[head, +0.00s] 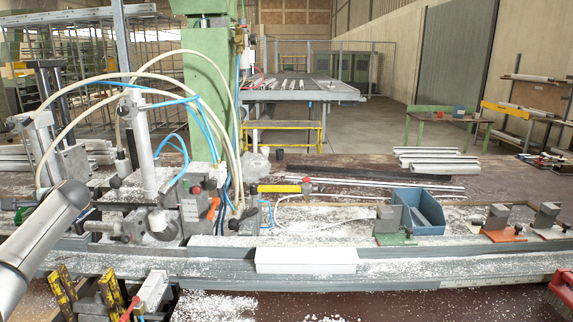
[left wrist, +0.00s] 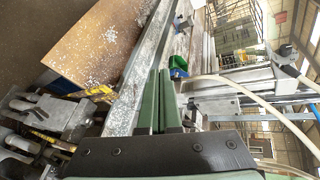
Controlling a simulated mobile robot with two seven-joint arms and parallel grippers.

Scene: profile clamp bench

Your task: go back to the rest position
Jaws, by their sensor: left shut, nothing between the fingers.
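My left gripper (left wrist: 158,102) shows in the left wrist view, its two green fingers side by side, shut and empty. In the head view a smooth grey length of my left arm comes in at the lower left edge, and its fingers cannot be made out there. In the left wrist view the long grey rail (left wrist: 133,88) of the bench runs behind the fingers. My right gripper is in neither view.
In the head view a white block (head: 306,261) lies on the chip-strewn rail (head: 410,270). A clamp machine with hoses and a green column (head: 210,100) stands at left. A blue bin (head: 420,212) and small clamps (head: 497,222) stand at right.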

